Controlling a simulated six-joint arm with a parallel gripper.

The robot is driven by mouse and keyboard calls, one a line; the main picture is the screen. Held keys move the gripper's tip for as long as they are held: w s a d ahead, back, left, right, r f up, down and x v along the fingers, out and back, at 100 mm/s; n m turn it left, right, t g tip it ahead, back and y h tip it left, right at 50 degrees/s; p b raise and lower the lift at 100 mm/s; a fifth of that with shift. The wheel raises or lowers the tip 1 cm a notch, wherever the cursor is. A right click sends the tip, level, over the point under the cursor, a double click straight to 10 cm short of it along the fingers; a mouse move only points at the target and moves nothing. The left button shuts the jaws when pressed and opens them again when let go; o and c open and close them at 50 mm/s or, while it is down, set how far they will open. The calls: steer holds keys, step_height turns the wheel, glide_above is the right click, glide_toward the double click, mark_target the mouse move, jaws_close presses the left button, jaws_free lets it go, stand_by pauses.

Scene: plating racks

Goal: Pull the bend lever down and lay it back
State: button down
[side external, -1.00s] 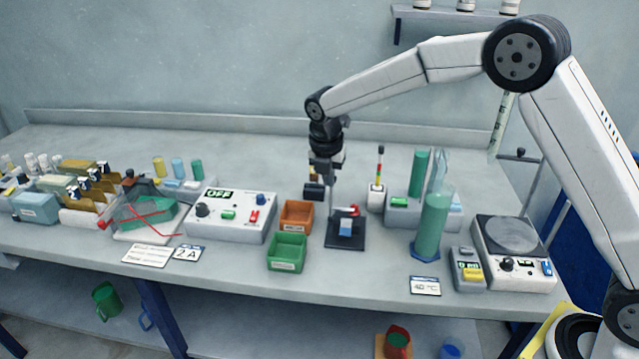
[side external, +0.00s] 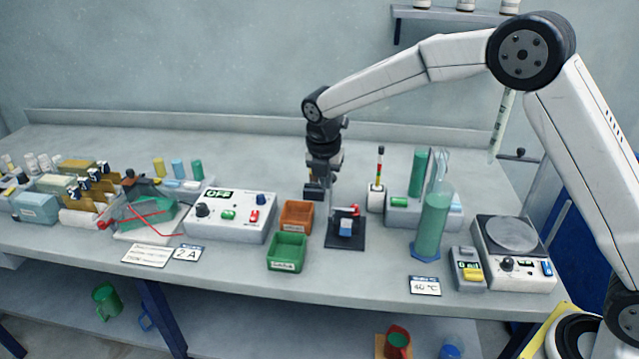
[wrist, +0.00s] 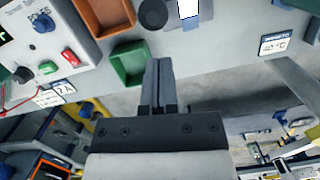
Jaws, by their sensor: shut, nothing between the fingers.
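The bender stands on a small black base (side external: 345,240) near the middle of the bench, with a blue and white block (side external: 345,228) and a small red part (side external: 355,210) on it. The white and blue part (wrist: 188,10) also shows at the top of the wrist view, with a dark round knob (wrist: 153,13) to its left. I cannot tell for sure which part is the bend lever. My gripper (side external: 331,203) is above and behind the base, pointing down. In the wrist view its fingers (wrist: 158,64) are together and hold nothing. I cannot tell whether they touch the bender.
An orange bin (side external: 297,216) and a green bin (side external: 287,252) stand just left of the base. A white control box (side external: 231,215) reading OFF is further left. A green cylinder (side external: 433,225) and a hotplate (side external: 513,252) stand to the right. Bench between base and cylinder is clear.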

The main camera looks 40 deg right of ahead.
step_height(320, 180, up, 10)
steer(key=s+a, duration=0.1)
steer(key=a, duration=0.1)
steer(key=shift+s+a, duration=0.2)
steer(key=shift+s, duration=0.05)
steer(key=s+d+f+m, duration=0.2)
steer(key=s+f+m, duration=0.2)
steer(key=s+m, duration=0.4)
steer(key=s+d+f+m+t+y, duration=0.1)
steer(key=s+d+f+m, duration=0.2)
steer(key=s+m, duration=0.5)
steer(key=s+d+f+m, duration=0.3)
steer(key=s+f+m, duration=0.2)
steer(key=s+m, duration=0.2)
steer(key=shift+s+d+f+m+t+y, duration=0.15)
steer(key=shift+s+f+m+t+y, duration=0.2)
steer(key=shift+m, duration=0.75)
